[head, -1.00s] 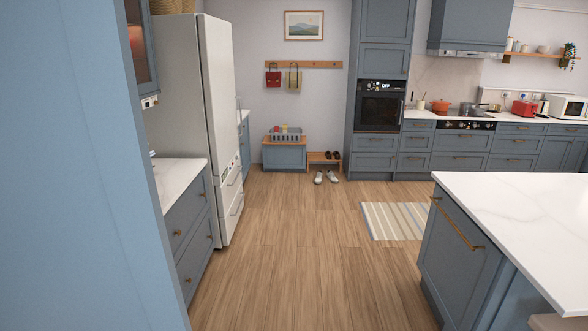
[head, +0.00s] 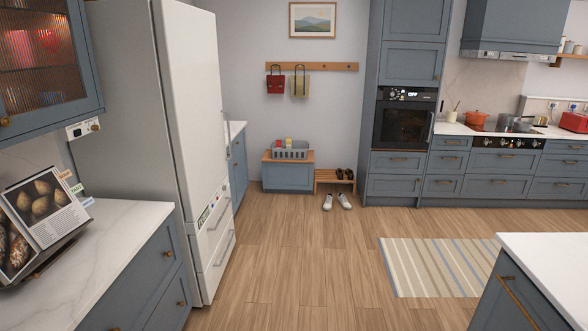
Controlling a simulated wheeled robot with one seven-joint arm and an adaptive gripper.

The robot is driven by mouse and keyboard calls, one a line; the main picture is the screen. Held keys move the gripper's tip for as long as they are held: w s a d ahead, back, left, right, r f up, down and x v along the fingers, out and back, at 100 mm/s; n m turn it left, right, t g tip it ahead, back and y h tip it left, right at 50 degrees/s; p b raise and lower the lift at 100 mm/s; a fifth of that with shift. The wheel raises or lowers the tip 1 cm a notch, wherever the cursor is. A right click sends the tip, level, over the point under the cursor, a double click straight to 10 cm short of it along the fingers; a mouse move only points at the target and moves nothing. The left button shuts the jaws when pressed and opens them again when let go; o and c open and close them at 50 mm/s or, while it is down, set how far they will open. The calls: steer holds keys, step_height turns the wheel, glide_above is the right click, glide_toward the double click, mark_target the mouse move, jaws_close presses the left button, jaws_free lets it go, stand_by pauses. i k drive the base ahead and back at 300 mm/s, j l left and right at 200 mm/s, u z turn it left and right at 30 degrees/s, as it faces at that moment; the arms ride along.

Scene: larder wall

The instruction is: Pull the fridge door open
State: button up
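The fridge (head: 118,110) stands at the left, a tall light grey and white unit seen mostly from its side. Its upper white door (head: 195,100) faces right and looks shut. Below it are white drawer fronts (head: 214,245) with bar handles (head: 222,247). My gripper is not in view.
A counter (head: 100,255) with an open cookbook (head: 45,215) stands before the fridge, under a glass-fronted wall cabinet (head: 40,60). An island (head: 545,265) is at the lower right. The wooden floor (head: 300,270) between is clear, with a striped rug (head: 435,267) and white shoes (head: 337,201) farther on.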

mark_target(186, 36)
steer(key=i, duration=2.15)
steer(key=i+l+u, duration=0.1)
steer(key=i+u, duration=0.15)
steer(key=i, duration=0.25)
steer(key=i+l+u, duration=0.15)
steer(key=i+u, duration=0.15)
steer(key=i, duration=0.2)
steer(key=i+l+u, duration=0.25)
steer(key=i, duration=0.25)
steer(key=i+l+u, duration=0.25)
steer(key=i+l, duration=0.2)
steer(key=i+l+u, duration=0.75)
steer(key=l, duration=0.2)
steer(key=i+l+u, duration=0.1)
steer(key=l+u, duration=0.15)
steer(key=l, duration=0.1)
